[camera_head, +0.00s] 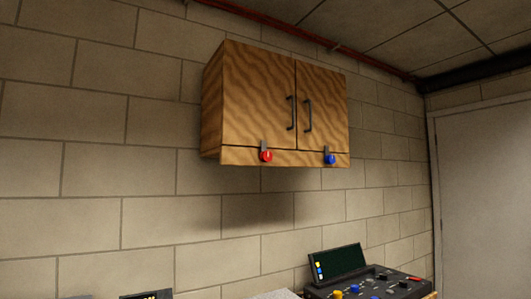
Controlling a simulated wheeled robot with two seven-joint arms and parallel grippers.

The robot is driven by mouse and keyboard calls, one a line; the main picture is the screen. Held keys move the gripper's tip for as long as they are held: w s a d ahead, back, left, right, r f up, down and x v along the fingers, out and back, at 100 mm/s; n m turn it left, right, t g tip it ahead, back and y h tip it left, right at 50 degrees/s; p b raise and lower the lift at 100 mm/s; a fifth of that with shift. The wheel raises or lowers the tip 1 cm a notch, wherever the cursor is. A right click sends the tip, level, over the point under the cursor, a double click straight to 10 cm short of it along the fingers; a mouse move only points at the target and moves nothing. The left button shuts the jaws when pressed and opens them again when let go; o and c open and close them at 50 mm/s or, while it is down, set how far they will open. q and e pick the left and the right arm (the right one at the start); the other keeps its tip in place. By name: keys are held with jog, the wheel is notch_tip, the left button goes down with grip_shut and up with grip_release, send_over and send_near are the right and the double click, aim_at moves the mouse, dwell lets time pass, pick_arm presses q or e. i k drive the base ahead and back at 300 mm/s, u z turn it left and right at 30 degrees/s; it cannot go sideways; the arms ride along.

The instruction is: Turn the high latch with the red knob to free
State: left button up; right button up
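A wooden wall cabinet (260,95) with two closed doors hangs high on the block wall. A latch with a red knob (266,156) sits at the lower edge of the left door. Its small grey tab stands upright above the knob, over the door's bottom edge. A second latch with a blue knob (330,158) sits under the right door, its tab also upright. Neither of my grippers shows in the head view.
Two dark handles, the left one (291,113) and the right one (308,115), stick out near the door seam. Below right stands a dark console (370,284) with coloured knobs and a screen (338,262). A red pipe (300,32) runs above the cabinet. The space before the cabinet looks clear.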

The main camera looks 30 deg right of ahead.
aim_at(264, 156)
jog(key=u, duration=0.05)
jog(key=i, duration=0.65)
jog(key=z, duration=2.5)
